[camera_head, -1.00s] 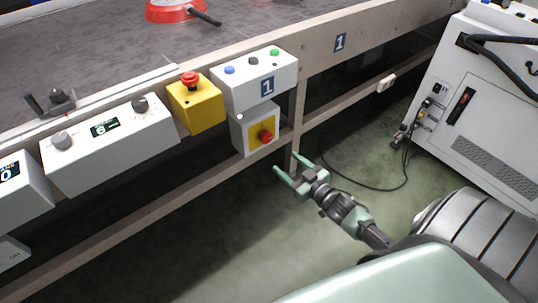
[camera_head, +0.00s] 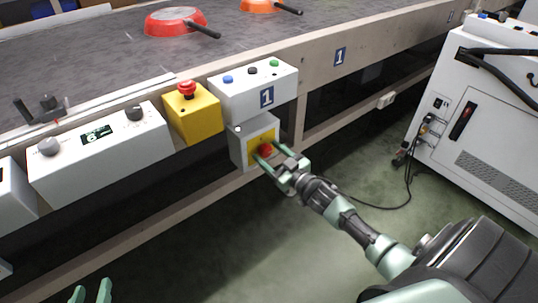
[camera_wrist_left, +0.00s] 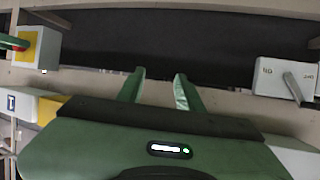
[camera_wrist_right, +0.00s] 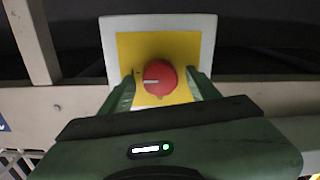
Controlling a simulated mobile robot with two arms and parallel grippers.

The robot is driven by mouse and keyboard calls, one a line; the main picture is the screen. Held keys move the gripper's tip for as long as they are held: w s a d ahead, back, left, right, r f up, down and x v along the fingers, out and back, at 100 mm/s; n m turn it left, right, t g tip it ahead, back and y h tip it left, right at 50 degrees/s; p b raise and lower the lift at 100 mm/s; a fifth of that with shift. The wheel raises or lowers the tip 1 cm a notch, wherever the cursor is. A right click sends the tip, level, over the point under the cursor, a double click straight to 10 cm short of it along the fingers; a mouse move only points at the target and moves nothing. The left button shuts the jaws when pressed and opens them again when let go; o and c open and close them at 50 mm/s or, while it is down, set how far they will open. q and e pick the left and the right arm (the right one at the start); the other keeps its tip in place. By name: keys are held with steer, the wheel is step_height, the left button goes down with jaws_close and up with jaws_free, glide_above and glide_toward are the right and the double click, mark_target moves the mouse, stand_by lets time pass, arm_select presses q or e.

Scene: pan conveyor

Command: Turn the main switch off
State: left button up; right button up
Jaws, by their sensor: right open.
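The main switch is a red rotary knob (camera_wrist_right: 160,77) on a yellow plate on a grey-white box (camera_head: 240,148), fixed to the conveyor frame. In the right wrist view the knob's white mark points left. My right gripper (camera_head: 266,156) is open, with its fingers on either side of the knob; whether they touch it I cannot tell. The knob also shows in the head view (camera_head: 265,150), partly behind the fingers. My left gripper (camera_head: 91,292) is at the bottom left of the head view. In the left wrist view its fingers (camera_wrist_left: 160,84) are apart and empty.
Above the switch are a yellow box with a red emergency button (camera_head: 187,89) and a white button box (camera_head: 255,92). A control box with dials (camera_head: 100,150) is at left. Pans (camera_head: 176,22) lie on the belt. A white cabinet (camera_head: 490,110) stands at right; a cable crosses the floor.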

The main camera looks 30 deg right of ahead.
steer(key=shift+w, duration=0.1)
jaws_close()
